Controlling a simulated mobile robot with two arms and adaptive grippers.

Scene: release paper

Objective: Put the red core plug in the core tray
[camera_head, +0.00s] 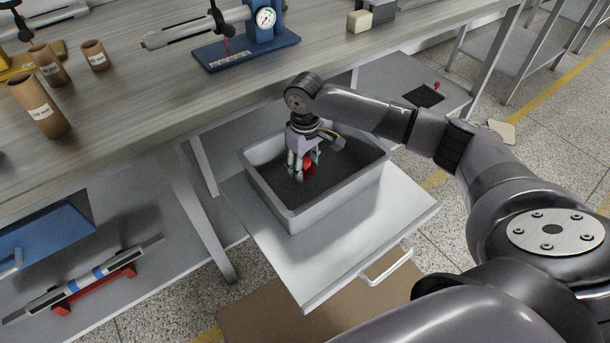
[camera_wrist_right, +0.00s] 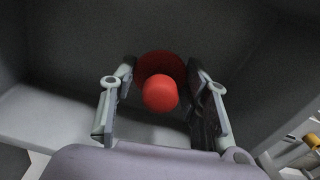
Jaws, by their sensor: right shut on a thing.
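The red core plug (camera_head: 307,164) is between the fingers of my right gripper (camera_head: 303,170), inside the grey core tray (camera_head: 340,203). In the wrist view the plug (camera_wrist_right: 160,92) shows a round knob and a wider red flange behind it. The fingers of my right gripper (camera_wrist_right: 161,78) stand on both sides of it, shut on it. The tray's dark floor and pale wall (camera_wrist_right: 60,115) surround the gripper in that view. I cannot tell whether the plug touches the floor. My left gripper is not in view.
The tray stands on a pulled-out drawer (camera_head: 300,262) with a metal handle (camera_head: 387,262). The workbench (camera_head: 150,110) above holds several brown tubes (camera_head: 38,105) and a blue gauge stand (camera_head: 245,50). A blue-banded bar (camera_head: 80,280) lies on the lower shelf.

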